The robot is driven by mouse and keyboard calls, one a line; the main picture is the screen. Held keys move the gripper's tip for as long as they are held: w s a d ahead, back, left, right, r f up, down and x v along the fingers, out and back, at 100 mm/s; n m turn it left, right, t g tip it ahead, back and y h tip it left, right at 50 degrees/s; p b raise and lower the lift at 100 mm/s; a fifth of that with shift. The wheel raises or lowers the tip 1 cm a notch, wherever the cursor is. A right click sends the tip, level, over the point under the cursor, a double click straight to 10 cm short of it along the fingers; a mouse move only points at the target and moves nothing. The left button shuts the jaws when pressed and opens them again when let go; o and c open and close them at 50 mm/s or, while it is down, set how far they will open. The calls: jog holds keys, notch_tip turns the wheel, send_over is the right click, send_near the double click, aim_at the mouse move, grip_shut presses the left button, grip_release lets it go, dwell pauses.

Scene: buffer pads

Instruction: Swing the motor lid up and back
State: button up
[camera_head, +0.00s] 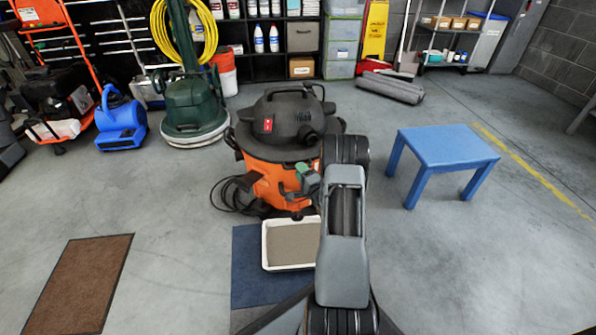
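The motor lid (285,133) is the dark grey top of an orange wet-dry vacuum (262,180) in the middle of the view. It has a carry handle on top and a small red panel on its front. The lid sits level on the orange drum, and I see no gap between them. My arm reaches forward and covers the vacuum's right side. A small grey and green part (305,172) shows at the drum's front right, beside my arm. I cannot tell whether it belongs to my gripper or the vacuum. My gripper's fingers cannot be made out.
A shallow tray (266,258) lies on a blue mat (246,280) in front of the vacuum. A black hose or cord (229,195) lies at its left. A blue table (447,147) stands right. A green floor machine (195,105) stands behind left. Floor on both sides is open.

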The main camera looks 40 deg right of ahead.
jog(key=shift+w+d+r, duration=0.1)
jog(key=shift+w+r, duration=0.1)
jog(key=shift+w, duration=0.95)
grip_shut()
